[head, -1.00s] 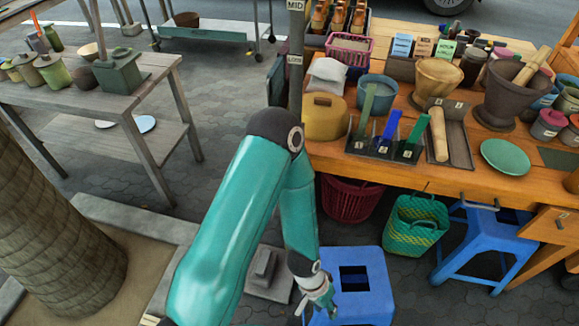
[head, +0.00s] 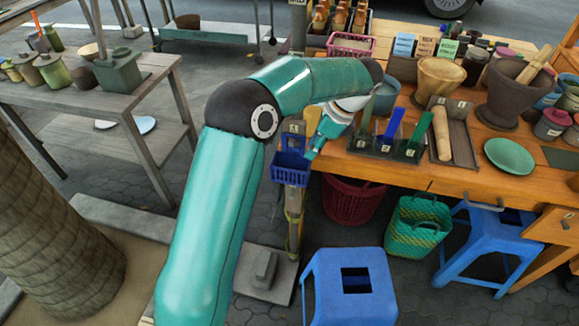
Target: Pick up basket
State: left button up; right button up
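Several baskets are in the head view. A small blue basket (head: 291,172) hangs at the post by the table's left end. A dark red basket (head: 352,200) stands on the ground under the table, and a green woven basket (head: 417,226) stands to its right. A pink basket (head: 351,45) sits on the table at the back. My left gripper (head: 322,145) is over the table's front left corner, pointing down, just right of the blue basket. Its fingers are too small to tell whether they are open. My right gripper is out of view.
The wooden table (head: 465,174) holds pots, tools in a dark rack (head: 385,146), a mortar and a green plate (head: 509,156). Blue stools (head: 347,287) stand in front of and under it. A grey table (head: 90,96) is at left.

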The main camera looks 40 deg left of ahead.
pick_arm(q)
send_near(288, 177)
notch_tip(288, 177, down, 5)
jog(key=shift+s+a+f+p, duration=0.15)
jog(key=shift+s+a+f, duration=0.15)
jog(key=shift+a+f, duration=0.35)
jog(key=shift+s+a+f+p, duration=0.25)
jog(key=shift+a+f, duration=0.25)
jog(key=shift+f, duration=0.25)
jog(key=shift+s+a+f+p, duration=0.1)
jog(key=shift+s+a+f, duration=0.25)
jog(key=shift+a+f, duration=0.3)
jog(key=shift+c, duration=0.4)
grip_shut()
